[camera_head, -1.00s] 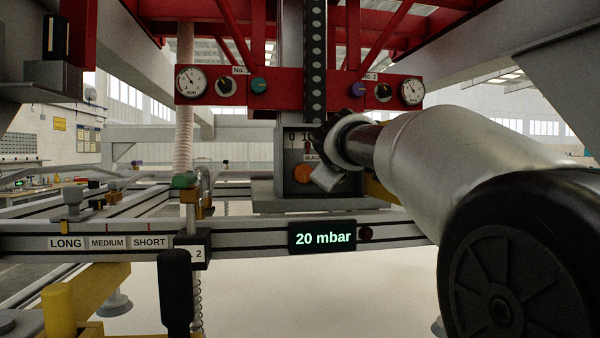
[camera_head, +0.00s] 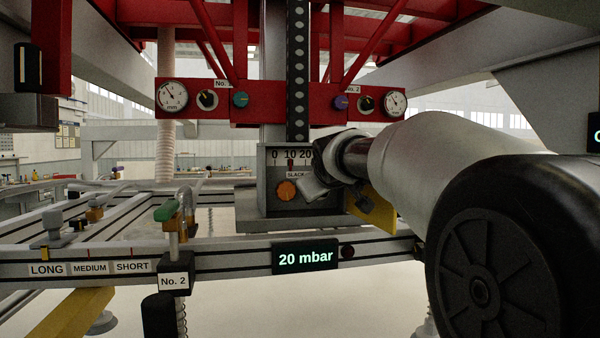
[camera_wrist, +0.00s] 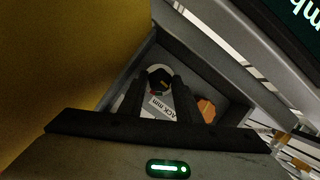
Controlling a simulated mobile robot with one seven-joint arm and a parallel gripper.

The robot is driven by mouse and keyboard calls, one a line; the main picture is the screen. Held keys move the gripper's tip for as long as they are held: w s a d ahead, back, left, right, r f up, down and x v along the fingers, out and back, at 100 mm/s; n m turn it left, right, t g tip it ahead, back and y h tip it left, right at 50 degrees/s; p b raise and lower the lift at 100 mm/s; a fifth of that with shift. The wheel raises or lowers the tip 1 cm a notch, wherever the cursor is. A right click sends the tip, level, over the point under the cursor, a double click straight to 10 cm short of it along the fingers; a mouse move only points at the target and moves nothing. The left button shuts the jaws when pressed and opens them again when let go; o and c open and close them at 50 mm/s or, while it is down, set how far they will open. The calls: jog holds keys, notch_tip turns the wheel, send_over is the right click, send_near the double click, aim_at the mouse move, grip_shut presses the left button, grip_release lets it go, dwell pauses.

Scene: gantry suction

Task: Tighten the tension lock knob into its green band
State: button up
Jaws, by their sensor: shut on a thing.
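The tension lock knob (camera_wrist: 160,79) shows in the wrist view as a small dark knob on a pale round plate with bits of red and green. It sits on the face of the grey slack box (camera_head: 262,170). My gripper (camera_wrist: 161,86) is shut on the knob, one dark finger on each side. In the head view my gripper (camera_head: 316,185) reaches the box face from the right and hides the knob. Most of the green band and the knob's pointer position cannot be made out.
An orange knob (camera_head: 287,190) sits left of my gripper, below the slack scale, and shows in the wrist view (camera_wrist: 206,110). A yellow plate (camera_head: 384,205) with a dark knob (camera_head: 377,212) is close on the right. The beam below carries a 20 mbar display (camera_head: 306,257).

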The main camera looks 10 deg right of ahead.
dwell(0.4)
jog(key=o, duration=1.1)
jog(key=shift+c, duration=0.2)
jog(key=v, duration=1.7)
jog(key=shift+s+d+p, duration=0.15)
jog(key=shift+s+p, duration=0.05)
jog(key=shift+p, duration=0.15)
